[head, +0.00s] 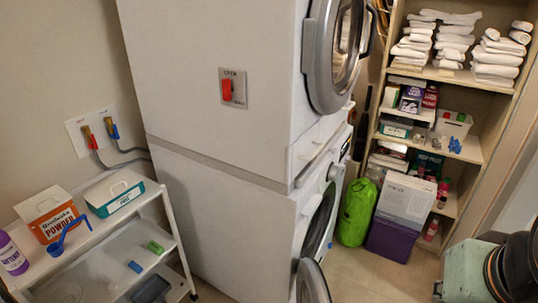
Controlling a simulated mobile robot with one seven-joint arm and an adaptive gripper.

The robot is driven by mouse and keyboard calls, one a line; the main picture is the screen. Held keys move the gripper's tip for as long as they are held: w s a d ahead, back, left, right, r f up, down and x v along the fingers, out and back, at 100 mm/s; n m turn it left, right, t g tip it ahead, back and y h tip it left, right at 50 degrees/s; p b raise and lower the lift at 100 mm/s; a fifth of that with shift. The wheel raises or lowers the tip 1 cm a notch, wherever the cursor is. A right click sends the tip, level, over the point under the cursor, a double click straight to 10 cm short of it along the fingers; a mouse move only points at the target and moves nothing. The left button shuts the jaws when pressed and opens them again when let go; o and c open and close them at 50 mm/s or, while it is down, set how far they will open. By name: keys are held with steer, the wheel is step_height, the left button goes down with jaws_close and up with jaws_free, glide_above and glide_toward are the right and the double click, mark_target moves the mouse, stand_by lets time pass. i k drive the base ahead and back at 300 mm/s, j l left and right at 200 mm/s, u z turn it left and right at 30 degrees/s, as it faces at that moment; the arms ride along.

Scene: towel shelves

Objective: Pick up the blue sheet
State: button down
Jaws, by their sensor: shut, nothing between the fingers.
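I cannot make out a blue sheet for certain in the head view. A small bright blue item (454,146) lies at the front of a middle shelf on the right; its kind is too small to tell. Another small blue item (135,266) lies on the lower level of the white cart at the left, near a green one (155,247). Part of my arm shows at the lower right corner, well in front of the shelves. My gripper's fingers are not visible.
The wooden shelf unit (448,75) holds folded white towels (496,58), boxes and bottles. The cart (112,228) holds detergent boxes.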

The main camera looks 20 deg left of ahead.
mark_target(133, 265)
steer(key=u, duration=2.2)
steer(key=i+j+u, duration=0.25)
steer(key=j, duration=0.2)
steer(key=i+l+u, duration=0.1)
steer(key=i+u, duration=0.15)
steer(key=i, duration=0.15)
steer(key=i+l+u, duration=0.25)
steer(key=i, duration=0.2)
steer(key=j, duration=0.1)
